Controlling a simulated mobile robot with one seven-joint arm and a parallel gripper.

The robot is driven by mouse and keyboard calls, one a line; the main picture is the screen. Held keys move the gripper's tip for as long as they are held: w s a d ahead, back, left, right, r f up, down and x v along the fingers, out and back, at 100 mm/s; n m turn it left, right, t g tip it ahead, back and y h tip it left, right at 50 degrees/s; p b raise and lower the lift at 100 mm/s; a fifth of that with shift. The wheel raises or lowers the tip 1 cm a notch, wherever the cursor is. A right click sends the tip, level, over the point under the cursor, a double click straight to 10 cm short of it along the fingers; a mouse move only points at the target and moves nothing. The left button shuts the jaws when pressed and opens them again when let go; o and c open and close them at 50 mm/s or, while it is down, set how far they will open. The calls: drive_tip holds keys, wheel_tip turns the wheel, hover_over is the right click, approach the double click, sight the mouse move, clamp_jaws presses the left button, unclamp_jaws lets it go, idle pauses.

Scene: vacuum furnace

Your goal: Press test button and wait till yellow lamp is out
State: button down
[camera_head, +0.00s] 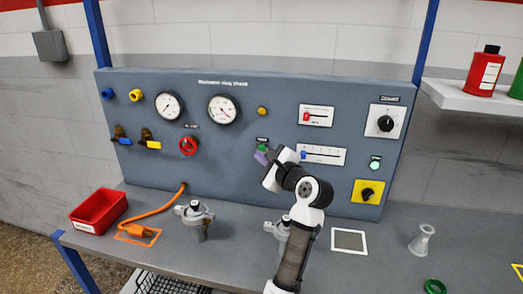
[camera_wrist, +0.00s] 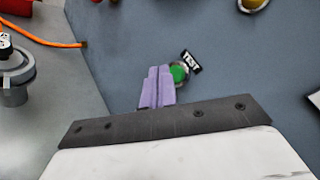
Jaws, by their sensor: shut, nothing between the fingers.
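The green test button (camera_wrist: 180,73) sits on the blue-grey panel, with a "TEST" label (camera_wrist: 191,62) beside it in the wrist view. In the head view the button (camera_head: 262,148) shows just above my fingertips. My gripper (camera_wrist: 160,72) has purple fingers, shut together and empty. The tips are at the button's left edge in the wrist view; I cannot tell whether they touch it. In the head view my gripper (camera_head: 261,156) is in front of the panel. The yellow lamp (camera_head: 262,111) is above the button and looks dull amber; whether it is lit is unclear.
Two gauges (camera_head: 222,109) and a red knob (camera_head: 189,146) are left of the lamp. Sliders (camera_head: 324,155) and a rotary switch (camera_head: 386,123) are to the right. On the bench stand a grey metal fitting (camera_head: 195,217), a red bin (camera_head: 95,211) and an orange hose (camera_head: 155,210).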

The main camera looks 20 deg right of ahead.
idle(0.6)
drive_tip(key=shift+w+d+p, duration=0.25)
drive_tip(key=shift+w+p, duration=0.1)
drive_tip(key=shift+p, duration=0.05)
drive_tip(key=shift+w+d, duration=0.2)
drive_tip(key=shift+w, duration=0.1)
idle(0.5)
drive_tip(key=shift+s+a+p, duration=0.1)
drive_tip(key=shift+p, duration=0.25)
drive_tip(key=shift+s+a+p, duration=0.3)
drive_tip(key=shift+s+a, duration=0.05)
drive_tip(key=shift+s, duration=0.25)
drive_tip(key=shift+s+a+p, duration=0.45)
drive_tip(key=shift+s+a, duration=0.3)
drive_tip(key=shift+s, duration=0.3)
drive_tip(key=shift+s+a+p, duration=0.4)
drive_tip(key=shift+s+a, duration=0.3)
drive_tip(key=shift+s, duration=0.3)
